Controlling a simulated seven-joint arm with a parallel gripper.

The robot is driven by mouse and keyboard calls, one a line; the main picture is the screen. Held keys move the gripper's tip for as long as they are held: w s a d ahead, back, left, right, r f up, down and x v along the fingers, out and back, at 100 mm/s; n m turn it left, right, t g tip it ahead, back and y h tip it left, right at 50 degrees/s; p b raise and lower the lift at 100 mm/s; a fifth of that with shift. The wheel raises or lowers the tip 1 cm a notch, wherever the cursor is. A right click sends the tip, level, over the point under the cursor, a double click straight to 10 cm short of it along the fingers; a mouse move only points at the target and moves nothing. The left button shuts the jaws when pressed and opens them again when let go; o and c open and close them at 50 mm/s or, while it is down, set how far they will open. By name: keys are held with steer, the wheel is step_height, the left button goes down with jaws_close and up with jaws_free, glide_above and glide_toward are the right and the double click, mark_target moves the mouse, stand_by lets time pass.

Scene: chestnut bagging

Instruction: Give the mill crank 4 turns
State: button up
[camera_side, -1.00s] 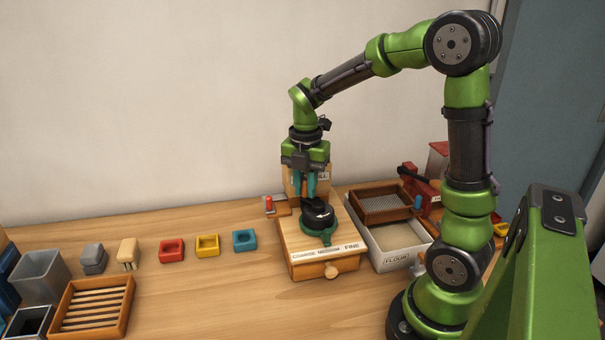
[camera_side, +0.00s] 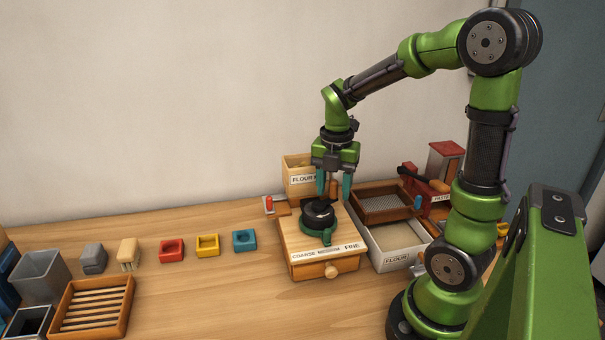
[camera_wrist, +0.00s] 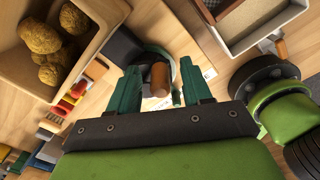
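The mill is a wooden box (camera_side: 290,237) with a black round top (camera_side: 318,212) and a green ring-shaped part (camera_side: 316,236). Its front strip reads COARSE, MEDIUM, FINE. The brown crank knob (camera_side: 333,187) stands upright at the back right of the black top. My gripper (camera_side: 334,190) points down over it, its two teal fingers apart on either side of the knob. The wrist view shows the knob (camera_wrist: 159,79) between the open fingers (camera_wrist: 153,88), with gaps at both sides. The crank arm is mostly hidden.
A box labelled FLOUR (camera_side: 303,180) stands behind the mill. A white FLOUR tray (camera_side: 385,262) and a brown sieve (camera_side: 362,208) are at its right. A small red-knobbed device (camera_side: 268,203) is at its left. The wrist view shows a bin (camera_wrist: 108,12) of brown lumps.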

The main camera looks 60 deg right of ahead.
steer(key=shift+r, duration=3.75)
jaws_close()
